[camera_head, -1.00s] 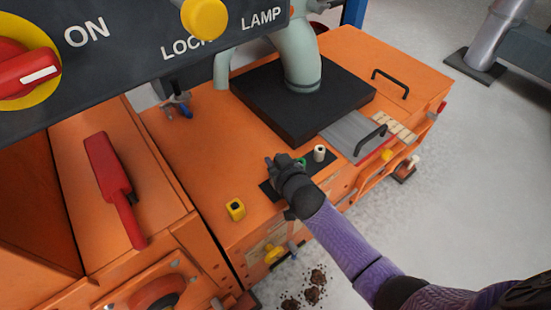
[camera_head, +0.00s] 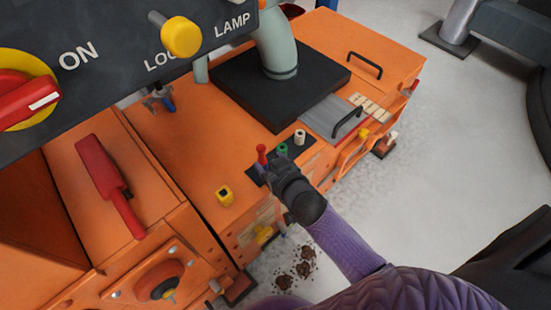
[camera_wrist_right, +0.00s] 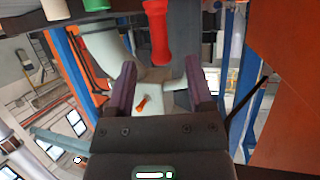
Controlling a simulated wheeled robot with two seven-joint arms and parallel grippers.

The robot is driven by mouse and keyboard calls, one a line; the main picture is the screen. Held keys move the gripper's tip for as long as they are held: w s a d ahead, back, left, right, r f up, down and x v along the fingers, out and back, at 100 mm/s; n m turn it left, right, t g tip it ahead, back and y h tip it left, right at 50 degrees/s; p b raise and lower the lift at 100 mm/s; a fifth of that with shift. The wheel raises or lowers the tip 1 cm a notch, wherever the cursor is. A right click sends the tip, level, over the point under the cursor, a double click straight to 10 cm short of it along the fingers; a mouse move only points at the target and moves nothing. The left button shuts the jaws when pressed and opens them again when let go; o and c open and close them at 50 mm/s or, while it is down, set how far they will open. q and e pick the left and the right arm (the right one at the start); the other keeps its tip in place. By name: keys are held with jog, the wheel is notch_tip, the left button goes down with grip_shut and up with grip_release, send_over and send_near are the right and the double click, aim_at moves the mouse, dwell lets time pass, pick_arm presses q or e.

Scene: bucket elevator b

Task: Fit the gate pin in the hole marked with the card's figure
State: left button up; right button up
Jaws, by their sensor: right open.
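A red pin-like piece (camera_head: 261,153) stands on a dark strip (camera_head: 308,152) on the orange housing, beside a green piece (camera_head: 282,149) and a white piece (camera_head: 299,137). My right gripper (camera_head: 273,170) is beside the red piece, on its near side. In the right wrist view the jaws (camera_wrist_right: 160,88) are open with nothing held. The red piece (camera_wrist_right: 157,35) shows ahead, above the gap between the fingers. I cannot tell whether a finger touches it. I cannot make out the card's figure or a marked hole. My left gripper is out of view.
A grey plate with a black handle (camera_head: 347,121) lies beside pale tags (camera_head: 369,106). A control panel (camera_head: 120,50) with a red switch covers the upper left. Dark clumps (camera_head: 303,269) lie on the floor.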

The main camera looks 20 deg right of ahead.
jog(key=s+d+f+g+p, duration=0.1)
jog(key=s+f+g+p, duration=0.1)
jog(key=s+f, duration=0.35)
jog(key=s+d+f+n+g+p, duration=0.1)
jog(key=s+f+g+p, duration=0.15)
jog(key=s, duration=0.55)
jog(key=s+d+f+g+p, duration=0.1)
jog(key=s+f+g, duration=0.25)
jog(key=s, duration=0.35)
pick_arm(q)
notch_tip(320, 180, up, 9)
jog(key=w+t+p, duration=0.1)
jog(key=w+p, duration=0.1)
jog(key=p, duration=0.1)
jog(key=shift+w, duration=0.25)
pick_arm(e)
jog(key=s+d+f+g, duration=0.1)
jog(key=s+g, duration=0.2)
jog(key=s, duration=0.8)
jog(key=s+d+f+n+g+h, duration=0.1)
jog(key=s+d+f+g, duration=0.1)
jog(key=s, duration=1)
jog(key=shift+s+f+g+h, duration=0.15)
jog(key=shift+g+h, duration=0.15)
jog(key=shift+g, duration=0.3)
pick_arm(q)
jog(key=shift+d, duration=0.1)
pick_arm(e)
jog(key=shift+d, duration=0.1)
